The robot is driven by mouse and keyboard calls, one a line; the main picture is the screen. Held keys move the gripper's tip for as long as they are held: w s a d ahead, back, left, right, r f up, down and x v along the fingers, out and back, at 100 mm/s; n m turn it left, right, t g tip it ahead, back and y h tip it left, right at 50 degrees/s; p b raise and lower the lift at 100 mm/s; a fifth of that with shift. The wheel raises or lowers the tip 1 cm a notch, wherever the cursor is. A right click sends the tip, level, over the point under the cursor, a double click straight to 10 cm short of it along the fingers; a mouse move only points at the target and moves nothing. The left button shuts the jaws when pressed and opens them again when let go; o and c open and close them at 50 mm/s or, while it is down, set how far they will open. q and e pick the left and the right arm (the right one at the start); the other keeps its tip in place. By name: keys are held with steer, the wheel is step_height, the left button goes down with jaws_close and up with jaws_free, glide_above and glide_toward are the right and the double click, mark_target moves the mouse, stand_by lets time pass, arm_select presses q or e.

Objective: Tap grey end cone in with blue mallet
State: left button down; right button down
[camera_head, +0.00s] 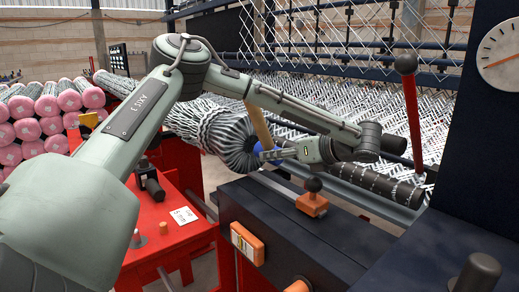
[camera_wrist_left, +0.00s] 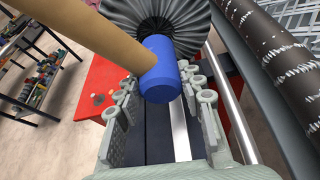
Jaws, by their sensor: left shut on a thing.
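The blue mallet has a tan handle (camera_head: 258,125) and a blue head (camera_head: 271,154). The head (camera_wrist_left: 162,72) also shows in the left wrist view. My left gripper (camera_head: 284,154) is shut on the mallet, with the blue head between its fingers. The handle rises up and to the left from the head. The grey end cone (camera_head: 232,145) is a ribbed dark disc at the end of the woven mesh roll. It also shows in the left wrist view (camera_wrist_left: 150,10), just beyond the mallet. Whether the head touches the cone, I cannot tell. My right gripper is out of view.
Pink-ended mesh rolls (camera_head: 60,100) are stacked at the left. A red machine frame (camera_head: 165,235) stands below the cone. A dark beam with an orange block (camera_head: 312,204) lies in front. A red lever (camera_head: 412,115) and a dark cabinet with a gauge (camera_head: 500,57) stand at the right.

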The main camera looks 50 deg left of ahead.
arm_select(q)
steer(key=a, duration=0.3)
steer(key=shift+w+a, duration=0.1)
steer(key=shift+a, duration=0.2)
steer(key=shift+d, duration=1.1)
steer(key=shift+d, duration=1.9)
steer(key=shift+s+d, duration=0.25)
steer(key=shift+d, duration=0.35)
